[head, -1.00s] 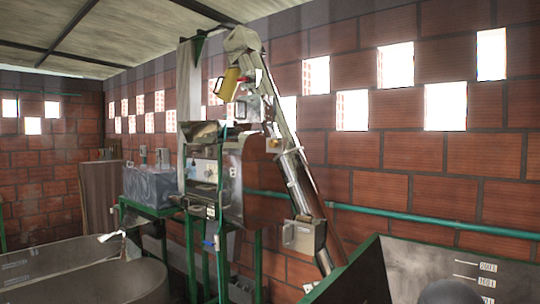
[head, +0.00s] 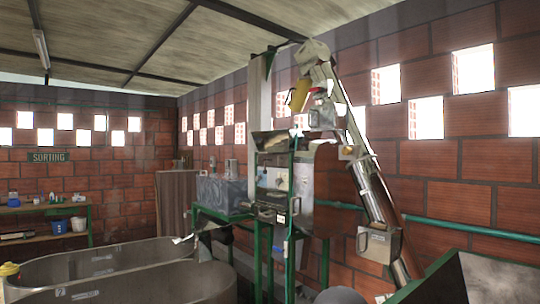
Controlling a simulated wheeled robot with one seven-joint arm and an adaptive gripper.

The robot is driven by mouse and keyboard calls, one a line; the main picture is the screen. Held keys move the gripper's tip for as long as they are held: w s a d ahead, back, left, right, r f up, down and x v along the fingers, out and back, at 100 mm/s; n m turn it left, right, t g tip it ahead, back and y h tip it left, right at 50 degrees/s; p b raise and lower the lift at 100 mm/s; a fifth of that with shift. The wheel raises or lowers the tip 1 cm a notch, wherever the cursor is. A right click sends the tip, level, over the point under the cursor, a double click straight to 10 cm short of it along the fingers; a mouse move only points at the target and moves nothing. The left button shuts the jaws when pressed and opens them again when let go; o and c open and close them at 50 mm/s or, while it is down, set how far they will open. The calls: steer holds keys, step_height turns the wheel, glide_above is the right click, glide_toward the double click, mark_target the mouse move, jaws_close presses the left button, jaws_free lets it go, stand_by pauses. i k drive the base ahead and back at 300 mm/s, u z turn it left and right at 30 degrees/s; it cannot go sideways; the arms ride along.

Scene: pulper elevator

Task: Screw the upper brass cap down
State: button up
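The pulper (head: 284,178) stands on a green frame right of centre, with a metal hopper on top and a pale front plate. The inclined metal elevator tube (head: 372,185) rises beside it to a head (head: 313,52) with a yellow spout (head: 300,94). A box-like boot (head: 376,243) sits low on the tube. I cannot make out the upper brass cap at this distance. My gripper is not in view. A dark rounded shape at the bottom edge may be part of my arm.
Large grey tanks (head: 120,270) fill the lower left. A grey-walled bin (head: 470,278) is at lower right. A green-legged shelf (head: 45,222) with containers stands under the SORTING sign (head: 48,156). A green pipe (head: 470,228) runs along the brick wall.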

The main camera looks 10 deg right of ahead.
mark_target(345, 151)
steer(key=u, duration=0.75)
steer(key=i, duration=1.75)
steer(key=z, duration=1.05)
